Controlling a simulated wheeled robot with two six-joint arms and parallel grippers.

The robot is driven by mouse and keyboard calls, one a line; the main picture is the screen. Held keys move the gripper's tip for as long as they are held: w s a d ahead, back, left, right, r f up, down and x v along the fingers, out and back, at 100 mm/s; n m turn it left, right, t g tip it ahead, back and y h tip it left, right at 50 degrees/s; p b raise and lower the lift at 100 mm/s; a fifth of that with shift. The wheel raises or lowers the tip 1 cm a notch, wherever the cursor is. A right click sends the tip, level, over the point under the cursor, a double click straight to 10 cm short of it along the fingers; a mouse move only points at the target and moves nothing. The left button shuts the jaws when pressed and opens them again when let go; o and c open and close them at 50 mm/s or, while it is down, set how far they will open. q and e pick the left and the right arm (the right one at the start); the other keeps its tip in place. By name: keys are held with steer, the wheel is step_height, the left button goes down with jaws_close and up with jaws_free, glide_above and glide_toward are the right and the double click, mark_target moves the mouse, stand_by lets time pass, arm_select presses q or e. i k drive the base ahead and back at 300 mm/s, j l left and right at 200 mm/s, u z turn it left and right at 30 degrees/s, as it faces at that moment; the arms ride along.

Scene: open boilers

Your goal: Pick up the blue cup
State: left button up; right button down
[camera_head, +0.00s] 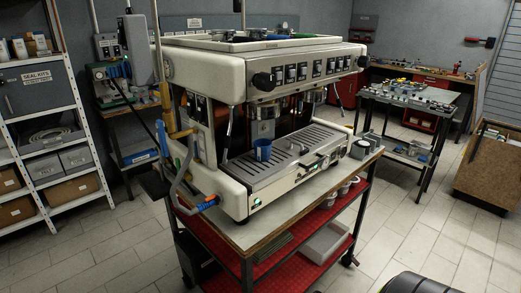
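A small blue cup (263,150) stands upright on the slatted drip tray (282,165) of a large white espresso machine (215,150). It sits towards the left part of the tray, below the brew groups. Its near side is visible and nothing covers it.
The machine stands on a cart (350,190) with red lower shelves. Handles and a steam wand overhang the tray. Left is a white shelf rack (45,125) with boxes; right are a small table (410,95) and a wooden cabinet (490,165). Tiled floor is open between.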

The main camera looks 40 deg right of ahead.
mark_target(263, 148)
steer(key=l, duration=0.75)
steer(key=k+l, duration=0.1)
steer(key=l, duration=0.65)
steer(key=l+u, duration=0.1)
steer(key=l, duration=0.7)
steer(key=k, duration=0.05)
